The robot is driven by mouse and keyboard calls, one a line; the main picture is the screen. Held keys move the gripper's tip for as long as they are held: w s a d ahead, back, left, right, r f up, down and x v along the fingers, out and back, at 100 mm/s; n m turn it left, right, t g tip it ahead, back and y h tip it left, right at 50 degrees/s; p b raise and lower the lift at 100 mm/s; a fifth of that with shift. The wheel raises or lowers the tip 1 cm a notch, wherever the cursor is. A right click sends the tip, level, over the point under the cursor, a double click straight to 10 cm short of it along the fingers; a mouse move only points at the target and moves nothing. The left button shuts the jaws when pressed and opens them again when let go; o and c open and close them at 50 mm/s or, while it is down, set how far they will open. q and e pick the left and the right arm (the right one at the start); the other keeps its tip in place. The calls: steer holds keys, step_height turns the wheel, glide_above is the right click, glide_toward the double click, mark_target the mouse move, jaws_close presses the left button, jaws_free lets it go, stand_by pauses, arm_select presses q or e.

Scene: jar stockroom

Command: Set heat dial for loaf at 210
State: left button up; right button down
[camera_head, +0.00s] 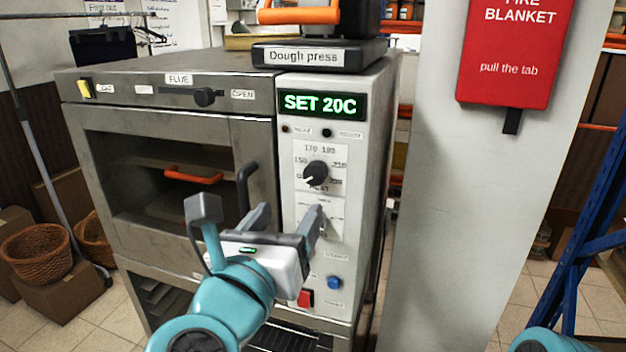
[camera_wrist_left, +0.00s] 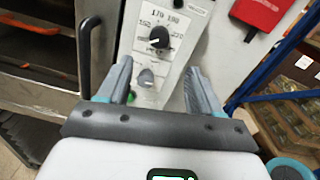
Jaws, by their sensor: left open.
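The black heat dial (camera_head: 316,173) sits on the oven's light control panel (camera_head: 290,219), inside a printed scale where 170, 180 and 150 can be read. Its white mark points to the lower left. The display (camera_head: 321,104) above reads "SET 20C". My left gripper (camera_head: 290,212) is open and empty, below the dial and in front of the panel, not touching the dial. In the left wrist view the dial (camera_wrist_left: 166,42) lies beyond the open fingers (camera_wrist_left: 158,72), slightly above the gap between them. My right gripper is out of view.
A second knob (camera_wrist_left: 146,77) is below the dial. A blue button (camera_head: 334,283) and red switch (camera_head: 305,298) are lower on the panel. The oven door handle (camera_head: 246,187) stands out left of the panel. A pillar with a fire blanket (camera_head: 508,55) is at right.

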mark_target(313, 178)
arm_select(q)
steer(key=p+x, duration=0.2)
steer(key=x, duration=0.9)
steer(key=shift+w+d, duration=0.1)
steer(key=shift+w, duration=0.25)
steer(key=shift+f, duration=0.1)
steer(key=c, duration=1.1)
steer(key=shift+o, duration=0.2)
